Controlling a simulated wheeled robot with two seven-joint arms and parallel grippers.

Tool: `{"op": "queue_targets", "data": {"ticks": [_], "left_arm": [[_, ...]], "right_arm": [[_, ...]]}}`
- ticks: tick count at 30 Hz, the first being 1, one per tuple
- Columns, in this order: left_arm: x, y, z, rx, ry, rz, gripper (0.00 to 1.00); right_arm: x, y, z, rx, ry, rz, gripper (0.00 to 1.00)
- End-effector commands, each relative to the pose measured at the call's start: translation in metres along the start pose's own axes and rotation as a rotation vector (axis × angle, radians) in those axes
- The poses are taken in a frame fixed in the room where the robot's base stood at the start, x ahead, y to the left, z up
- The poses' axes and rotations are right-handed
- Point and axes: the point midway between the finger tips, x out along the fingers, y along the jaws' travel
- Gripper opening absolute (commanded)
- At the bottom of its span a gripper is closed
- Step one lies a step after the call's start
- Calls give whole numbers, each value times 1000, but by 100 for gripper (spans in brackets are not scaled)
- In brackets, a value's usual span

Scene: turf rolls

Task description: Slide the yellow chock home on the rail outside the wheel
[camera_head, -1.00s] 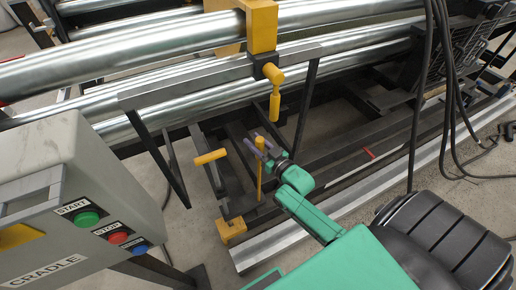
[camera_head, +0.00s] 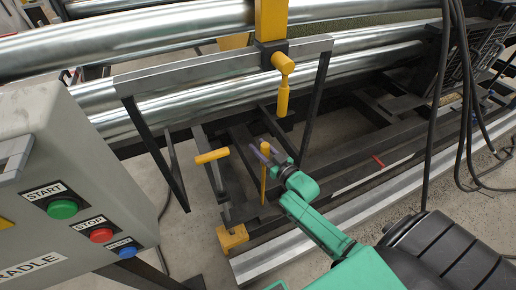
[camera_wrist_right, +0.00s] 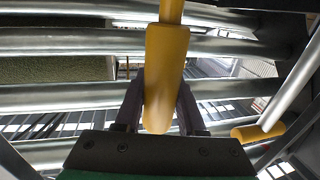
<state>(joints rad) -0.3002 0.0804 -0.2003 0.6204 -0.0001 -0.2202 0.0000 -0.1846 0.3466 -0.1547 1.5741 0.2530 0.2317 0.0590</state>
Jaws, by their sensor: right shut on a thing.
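My right gripper (camera_head: 265,153) is shut on a yellow upright handle (camera_head: 263,178) in the head view. The right wrist view also shows this yellow handle (camera_wrist_right: 165,75) between the two dark fingers. A yellow block (camera_head: 232,237) sits low at the near left end of the dark frame, by the end of a pale metal rail (camera_head: 300,248). It looks like the chock, but I cannot tell whether the held handle joins it. No wheel can be made out clearly. My left gripper is not in view.
A yellow-gripped lever (camera_head: 212,156) stands just left of my gripper. Another yellow handle (camera_head: 283,103) hangs above it from a grey crossbar (camera_head: 220,70). A grey control box (camera_head: 70,150) fills the left. Black cables (camera_head: 437,110) hang at the right, near steel rollers (camera_head: 350,70).

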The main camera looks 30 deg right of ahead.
Motion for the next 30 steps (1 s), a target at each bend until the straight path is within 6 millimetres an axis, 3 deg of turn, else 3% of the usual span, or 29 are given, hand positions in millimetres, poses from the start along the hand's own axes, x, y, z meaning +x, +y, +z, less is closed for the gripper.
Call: {"op": "queue_targets", "data": {"ticks": [15, 28, 29, 30], "left_arm": [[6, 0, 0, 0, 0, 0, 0], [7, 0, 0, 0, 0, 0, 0], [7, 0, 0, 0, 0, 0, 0], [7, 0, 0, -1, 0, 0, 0]], "right_arm": [[-8, 39, -2, -9, 6, 0, 0], [-9, 46, -4, -6, 8, 0, 0], [-9, 46, -4, -6, 8, 0, 42], [-9, 46, -4, -6, 8, 0, 58]]}}
